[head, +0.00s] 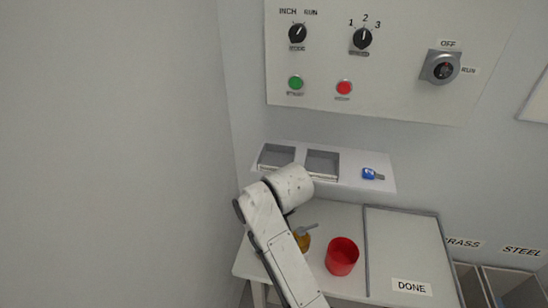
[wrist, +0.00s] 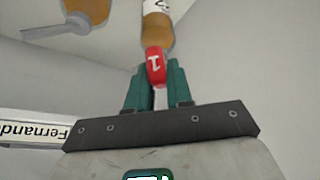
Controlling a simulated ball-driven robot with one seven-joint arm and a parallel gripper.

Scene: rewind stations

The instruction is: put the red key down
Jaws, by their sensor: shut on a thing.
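The red key (wrist: 155,62), its head marked with a white 1, is held between the teal fingers of my gripper (wrist: 156,84) in the wrist view. My gripper is shut on it. The key's far end cannot be made out. In the head view my white arm reaches over the table towards the shelf, and both my gripper and the red key are hidden there. Beyond the key in the wrist view is an amber object (wrist: 157,30) with a white label; I cannot tell whether the key touches it.
A shelf (head: 350,182) with two grey trays holds a blue key (head: 369,174) at its right. A red cup (head: 341,258) and an amber item (head: 303,241) stand on the table below. A DONE board (head: 400,245) lies right. The control panel (head: 400,85) is above.

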